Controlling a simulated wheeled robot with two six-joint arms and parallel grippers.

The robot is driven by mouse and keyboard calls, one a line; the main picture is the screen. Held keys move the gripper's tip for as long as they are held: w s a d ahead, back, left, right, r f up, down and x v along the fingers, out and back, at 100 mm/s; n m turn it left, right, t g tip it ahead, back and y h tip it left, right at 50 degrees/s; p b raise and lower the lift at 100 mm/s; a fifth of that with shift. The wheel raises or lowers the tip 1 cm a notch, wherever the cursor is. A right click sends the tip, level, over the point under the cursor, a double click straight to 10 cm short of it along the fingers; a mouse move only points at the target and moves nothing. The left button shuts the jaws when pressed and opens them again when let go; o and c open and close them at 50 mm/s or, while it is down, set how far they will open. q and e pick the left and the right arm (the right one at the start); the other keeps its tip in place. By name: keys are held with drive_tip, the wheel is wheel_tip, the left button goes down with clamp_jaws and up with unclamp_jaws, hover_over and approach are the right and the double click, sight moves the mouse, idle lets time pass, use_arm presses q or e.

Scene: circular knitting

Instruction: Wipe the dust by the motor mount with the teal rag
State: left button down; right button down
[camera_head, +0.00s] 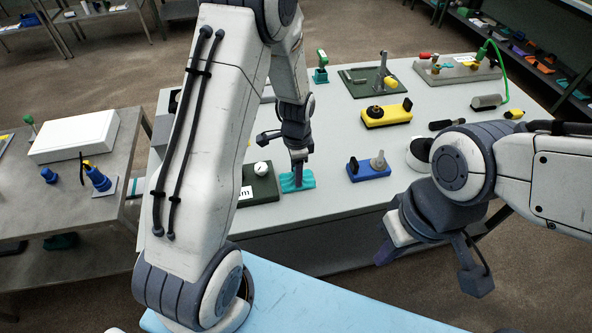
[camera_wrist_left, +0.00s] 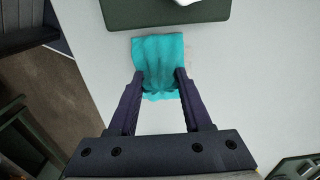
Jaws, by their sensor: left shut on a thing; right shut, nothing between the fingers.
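The teal rag (camera_head: 297,182) lies on the grey table top, in front of the dark green plate (camera_head: 262,184) and to its right. My left gripper (camera_head: 298,172) is over the rag and shut on it. In the left wrist view, the rag (camera_wrist_left: 158,55) is bunched between the fingers of my left gripper (camera_wrist_left: 161,76), with its far part spread flat near the green plate (camera_wrist_left: 170,16). The plate carries a white round part and a partly hidden label; I cannot tell whether it is the motor mount. My right gripper (camera_head: 383,256) is shut and empty in front of the table.
A blue block (camera_head: 369,172) with a metal part and a yellow block (camera_head: 386,116) stand right of the rag. A green board (camera_head: 370,82) with fittings lies behind. Bare table lies between rag and blue block. My left arm hides the table's left part.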

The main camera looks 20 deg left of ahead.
use_arm(q)
drive_tip(key=c, duration=0.6)
unclamp_jaws()
drive_tip(key=shift+r+p, duration=0.3)
drive_tip(key=shift+p, duration=0.1)
clamp_jaws()
drive_tip(key=shift+s, duration=0.15)
